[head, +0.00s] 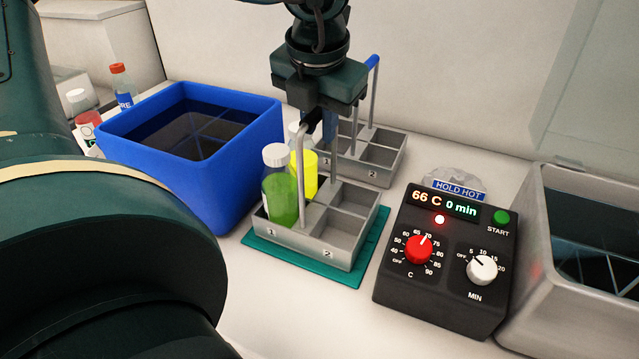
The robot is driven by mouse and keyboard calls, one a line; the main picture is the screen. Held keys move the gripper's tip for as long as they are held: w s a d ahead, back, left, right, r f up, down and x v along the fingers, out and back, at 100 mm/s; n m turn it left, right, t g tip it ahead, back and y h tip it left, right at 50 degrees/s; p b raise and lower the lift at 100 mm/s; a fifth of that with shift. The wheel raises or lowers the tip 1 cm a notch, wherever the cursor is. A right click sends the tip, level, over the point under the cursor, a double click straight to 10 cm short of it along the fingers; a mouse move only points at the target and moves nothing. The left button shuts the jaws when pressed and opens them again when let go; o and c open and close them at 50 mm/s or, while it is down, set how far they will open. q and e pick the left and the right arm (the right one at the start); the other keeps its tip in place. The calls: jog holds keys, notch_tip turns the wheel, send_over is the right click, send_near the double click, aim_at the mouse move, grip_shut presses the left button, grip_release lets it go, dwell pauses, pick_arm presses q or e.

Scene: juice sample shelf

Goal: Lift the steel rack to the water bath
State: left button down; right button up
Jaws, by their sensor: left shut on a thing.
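The front steel rack (335,252) has compartments marked 1 and 2 and an upright handle with a black grip. A white-capped bottle of green juice (281,203) and a bottle of yellow juice (304,172) stand in its left compartments; the right compartments look empty. My left gripper (314,118) is above the rack, shut on its handle. The rack is level on or just over a teal mat (372,247); I cannot tell whether they touch. The steel water bath (525,262) is at the right edge, partly cut off. My right gripper is not in view.
A control box (407,290), reading 66 C and 0 min, stands between rack and bath. A second steel rack (388,172) with a blue handle is close behind. A blue tub (262,150) of dark liquid is at left, with small bottles (122,86) beyond it.

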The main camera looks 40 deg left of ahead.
pick_arm(q)
jog(key=shift+w+r, duration=0.1)
jog(key=shift+r, duration=0.55)
notch_tip(320, 180, up, 9)
jog(key=shift+f, duration=0.1)
notch_tip(320, 180, up, 8)
jog(key=p, duration=0.6)
jog(key=shift+w, duration=0.15)
dwell(0.3)
jog(key=shift+d, duration=0.15)
